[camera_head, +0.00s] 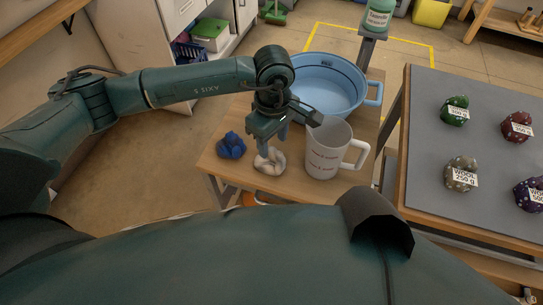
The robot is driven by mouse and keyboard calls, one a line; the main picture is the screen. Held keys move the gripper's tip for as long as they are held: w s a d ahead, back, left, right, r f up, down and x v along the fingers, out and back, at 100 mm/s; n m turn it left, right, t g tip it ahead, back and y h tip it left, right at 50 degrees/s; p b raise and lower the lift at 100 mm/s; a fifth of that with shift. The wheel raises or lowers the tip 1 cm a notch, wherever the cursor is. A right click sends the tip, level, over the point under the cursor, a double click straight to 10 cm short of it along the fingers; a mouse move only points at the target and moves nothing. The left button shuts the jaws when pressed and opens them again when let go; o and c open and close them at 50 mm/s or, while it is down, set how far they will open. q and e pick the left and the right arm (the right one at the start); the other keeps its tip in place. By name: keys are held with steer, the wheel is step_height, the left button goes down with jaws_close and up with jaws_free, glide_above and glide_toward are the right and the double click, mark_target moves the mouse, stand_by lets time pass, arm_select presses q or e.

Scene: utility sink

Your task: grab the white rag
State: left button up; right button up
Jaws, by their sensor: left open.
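The white rag (269,162) lies crumpled on the small wooden table, between a blue rag (231,146) and a white mug (327,150). My left gripper (275,147) points down over the white rag, with its fingertips at or just above the rag's top. It is open. I cannot tell whether the fingers touch the cloth. The gripper hides part of the rag's upper side. My right gripper is not in view.
A blue basin (329,86) stands behind the mug. The mug is close on the gripper's right. A grey-topped table (480,110) with several wool balls stands at the right. The wooden table (222,172) is bare at its front left.

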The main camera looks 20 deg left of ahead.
mark_target(274, 150)
arm_select(q)
steer(key=shift+f, duration=1.55)
steer(key=shift+w, duration=0.1)
steer(key=shift+c, duration=0.2)
jaws_close()
steer(key=shift+r, duration=0.1)
